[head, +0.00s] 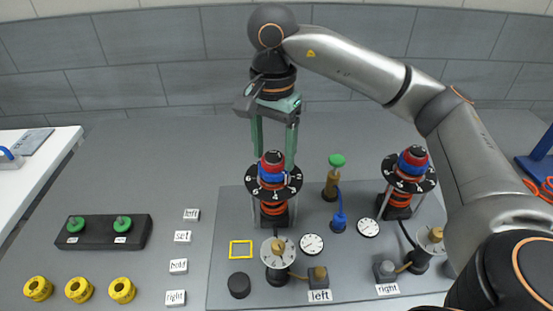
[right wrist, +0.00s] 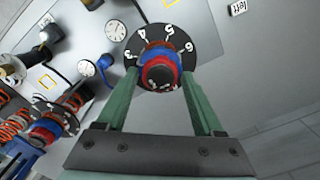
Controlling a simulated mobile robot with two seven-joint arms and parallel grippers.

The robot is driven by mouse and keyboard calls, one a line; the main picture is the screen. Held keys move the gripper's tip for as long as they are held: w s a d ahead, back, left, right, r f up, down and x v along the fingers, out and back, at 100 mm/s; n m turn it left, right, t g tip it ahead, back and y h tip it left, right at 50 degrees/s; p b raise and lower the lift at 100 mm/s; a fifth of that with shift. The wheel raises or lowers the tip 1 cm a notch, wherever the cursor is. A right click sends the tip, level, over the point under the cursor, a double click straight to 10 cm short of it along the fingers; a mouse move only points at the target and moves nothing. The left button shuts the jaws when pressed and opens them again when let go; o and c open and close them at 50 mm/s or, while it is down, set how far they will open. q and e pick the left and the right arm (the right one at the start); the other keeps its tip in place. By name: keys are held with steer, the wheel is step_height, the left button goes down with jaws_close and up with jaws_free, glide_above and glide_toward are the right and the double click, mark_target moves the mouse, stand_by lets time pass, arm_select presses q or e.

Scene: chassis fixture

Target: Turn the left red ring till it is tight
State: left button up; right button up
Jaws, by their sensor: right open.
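The left red ring (head: 273,159) sits at the top of the left stack, above a blue ring (head: 271,174) and a black numbered disc (head: 291,187). In the right wrist view the red ring (right wrist: 159,76) shows between the fingers, with the numbered disc (right wrist: 183,34) beyond it. My right gripper (head: 275,155) points down at the left stack, its green fingers apart. In the head view its fingertips are partly hidden behind the stack. In the right wrist view the fingers (right wrist: 160,78) flank the ring, with gaps visible. My left gripper is not in view.
A similar right stack (head: 409,175) stands on the grey panel (head: 222,228). Gauges (head: 312,244), a green-topped valve (head: 336,161) and a blue fitting (head: 338,222) lie between. Yellow rings (head: 79,290) and a black block with green knobs (head: 103,242) lie at left.

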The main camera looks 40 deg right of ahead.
steer(key=n+b, duration=0.1)
steer(key=n, duration=1.1)
stand_by(0.3)
